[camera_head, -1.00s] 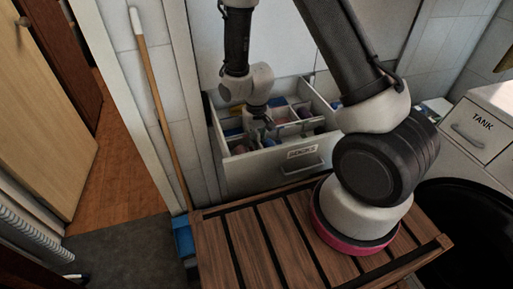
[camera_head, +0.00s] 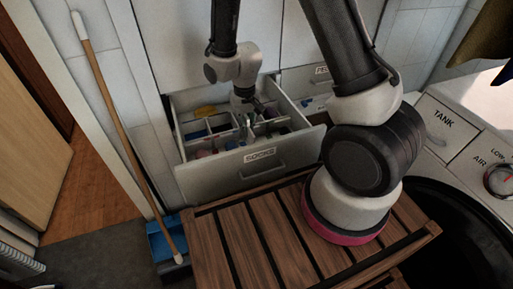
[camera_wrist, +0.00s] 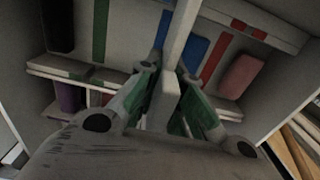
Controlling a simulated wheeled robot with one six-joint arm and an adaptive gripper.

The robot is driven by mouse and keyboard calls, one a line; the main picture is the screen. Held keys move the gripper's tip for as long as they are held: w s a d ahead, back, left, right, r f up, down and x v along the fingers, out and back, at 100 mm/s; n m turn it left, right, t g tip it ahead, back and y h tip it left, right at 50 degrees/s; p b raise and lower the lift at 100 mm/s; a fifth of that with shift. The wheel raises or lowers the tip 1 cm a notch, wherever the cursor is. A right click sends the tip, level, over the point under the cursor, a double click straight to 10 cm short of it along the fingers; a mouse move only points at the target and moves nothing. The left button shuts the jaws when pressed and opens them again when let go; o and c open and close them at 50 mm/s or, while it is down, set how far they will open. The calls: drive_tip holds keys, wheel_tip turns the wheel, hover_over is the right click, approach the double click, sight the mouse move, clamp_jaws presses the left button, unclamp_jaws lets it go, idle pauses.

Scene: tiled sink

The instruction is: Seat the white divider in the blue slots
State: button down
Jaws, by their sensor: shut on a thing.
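My gripper (camera_head: 246,118) reaches down into the open white drawer (camera_head: 250,172) labelled SOCKS. In the wrist view my gripper (camera_wrist: 168,84) is shut on the white divider (camera_wrist: 178,38), a pale upright panel between its fingers.
Red strips (camera_wrist: 213,60) and green strips (camera_wrist: 100,30) mark other slots. A pink roll (camera_wrist: 240,76) lies at right, and a purple one (camera_wrist: 70,96) at left. A wooden slatted bench (camera_head: 250,240) stands before the drawer; a broom handle (camera_head: 120,130) leans at left.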

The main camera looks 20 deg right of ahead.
sight(246, 115)
wheel_tip(246, 115, down, 9)
drive_tip(key=shift+r, duration=0.1)
idle(0.4)
drive_tip(key=c, duration=1.9)
unclamp_jaws()
drive_tip(key=shift+o, duration=0.3)
wheel_tip(246, 115, up, 12)
drive_tip(key=shift+d+r, duration=0.1)
drive_tip(key=shift+r, duration=0.15)
drive_tip(key=s+d+r+t, duration=0.1)
drive_tip(key=s+d+r, duration=0.25)
drive_tip(key=r, duration=0.45)
drive_tip(key=s+d+r+t, duration=0.1)
drive_tip(key=s+d+r, duration=0.25)
drive_tip(key=r, duration=0.45)
drive_tip(key=s+d+r+t, duration=0.1)
drive_tip(key=s+d+r, duration=0.25)
drive_tip(key=r, duration=0.45)
drive_tip(key=s+d+r+t, duration=0.1)
drive_tip(key=s+d+r, duration=0.3)
drive_tip(key=s, duration=0.4)
drive_tip(key=shift+s+d+r, duration=0.15)
drive_tip(key=shift+s+r, duration=0.15)
drive_tip(key=shift+r, duration=0.3)
